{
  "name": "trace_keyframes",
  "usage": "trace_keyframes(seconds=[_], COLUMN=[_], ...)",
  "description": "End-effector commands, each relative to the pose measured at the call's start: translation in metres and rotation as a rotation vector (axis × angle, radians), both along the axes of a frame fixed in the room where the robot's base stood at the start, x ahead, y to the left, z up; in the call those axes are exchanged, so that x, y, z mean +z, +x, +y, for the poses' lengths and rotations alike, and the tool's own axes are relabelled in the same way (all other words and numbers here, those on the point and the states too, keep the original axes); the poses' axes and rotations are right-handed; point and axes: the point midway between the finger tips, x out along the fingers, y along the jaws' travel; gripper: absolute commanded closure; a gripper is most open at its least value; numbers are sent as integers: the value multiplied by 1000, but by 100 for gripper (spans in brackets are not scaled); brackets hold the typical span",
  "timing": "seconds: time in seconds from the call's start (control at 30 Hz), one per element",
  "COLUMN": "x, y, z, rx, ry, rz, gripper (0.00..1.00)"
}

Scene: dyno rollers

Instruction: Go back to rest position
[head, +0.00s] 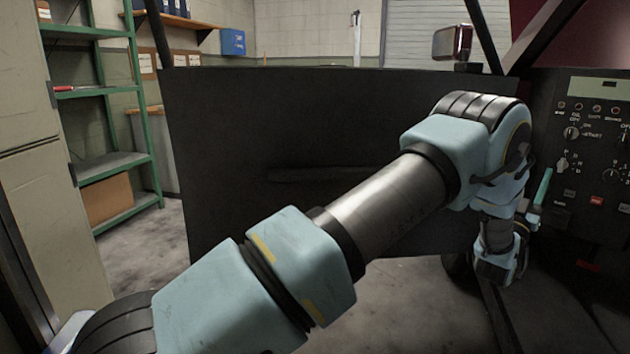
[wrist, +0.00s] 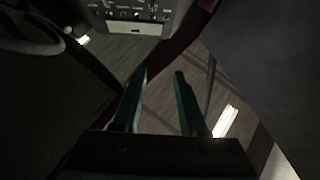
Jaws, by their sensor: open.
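My arm reaches from the lower left of the head view toward the right and bends at its far joint beside the control panel (head: 590,140). In the wrist view my gripper (wrist: 157,90) shows two teal fingers that stand apart with nothing between them. In the head view one teal finger (head: 543,187) shows at the wrist, in front of the panel's left edge; the rest of the gripper is hidden there. The panel also shows upside down at the top of the wrist view (wrist: 140,10).
A large dark board (head: 300,150) stands behind my arm. A green shelf (head: 110,165) and a beige cabinet (head: 45,220) are at the left. Bare grey floor (head: 150,245) shows between the shelf and the board. A dark slanted bar (head: 545,35) rises at the upper right.

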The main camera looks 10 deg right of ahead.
Motion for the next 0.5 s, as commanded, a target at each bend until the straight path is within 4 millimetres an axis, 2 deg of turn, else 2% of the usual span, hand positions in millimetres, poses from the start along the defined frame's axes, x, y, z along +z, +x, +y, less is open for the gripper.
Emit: trace_keyframes(seconds=[0.27,0.37,0.5], x=[3,2,-2], y=[51,76,117], z=[22,37,69], rx=[60,92,147], ry=[117,180,288], rz=[89,141,241], gripper=[58,58,58])
